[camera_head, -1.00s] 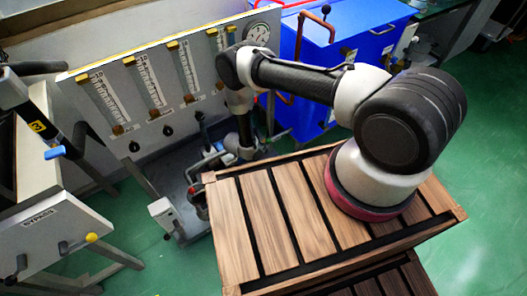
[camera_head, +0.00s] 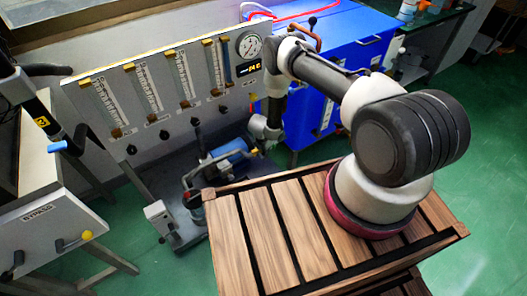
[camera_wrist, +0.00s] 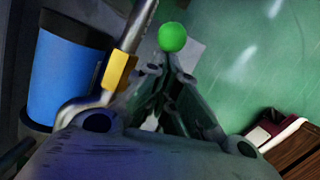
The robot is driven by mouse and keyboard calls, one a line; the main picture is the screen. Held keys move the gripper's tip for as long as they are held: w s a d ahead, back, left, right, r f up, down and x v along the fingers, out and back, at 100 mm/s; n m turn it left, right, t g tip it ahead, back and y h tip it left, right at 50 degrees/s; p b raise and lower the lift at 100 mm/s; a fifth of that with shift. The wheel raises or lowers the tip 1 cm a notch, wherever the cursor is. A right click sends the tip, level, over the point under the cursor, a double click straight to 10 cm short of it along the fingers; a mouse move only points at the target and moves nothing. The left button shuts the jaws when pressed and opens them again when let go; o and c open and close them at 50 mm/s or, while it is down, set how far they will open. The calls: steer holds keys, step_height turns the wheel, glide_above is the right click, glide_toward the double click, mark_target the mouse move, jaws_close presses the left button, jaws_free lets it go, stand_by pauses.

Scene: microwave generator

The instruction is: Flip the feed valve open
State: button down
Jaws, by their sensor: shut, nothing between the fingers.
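My gripper (camera_head: 262,138) is low in front of the gauge panel, next to a blue pump-like cylinder (camera_head: 230,152). In the wrist view its fingers (camera_wrist: 166,68) are shut, with nothing held. A green ball knob (camera_wrist: 172,37) lies just beyond the fingertips; I cannot tell whether they touch it. Left of the fingers is a metal pipe (camera_wrist: 132,35) with a yellow fitting (camera_wrist: 118,72), beside the blue cylinder (camera_wrist: 65,75). No label names the feed valve here. The green knob is not distinct in the head view, and its lever is mostly hidden.
A white panel (camera_head: 150,75) with several flow tubes and a round gauge (camera_head: 249,44) stands behind. A blue cabinet (camera_head: 350,40) stands behind my arm. A slatted wooden top (camera_head: 265,215) is in front.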

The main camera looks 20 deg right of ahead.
steer(key=shift+w+d+f, duration=0.3)
steer(key=shift+d+f, duration=0.45)
steer(key=shift+d, duration=0.25)
steer(key=shift+w+d+f, duration=0.3)
steer(key=shift+d+f, duration=0.45)
steer(key=shift+d, duration=0.2)
steer(key=shift+f, duration=0.1)
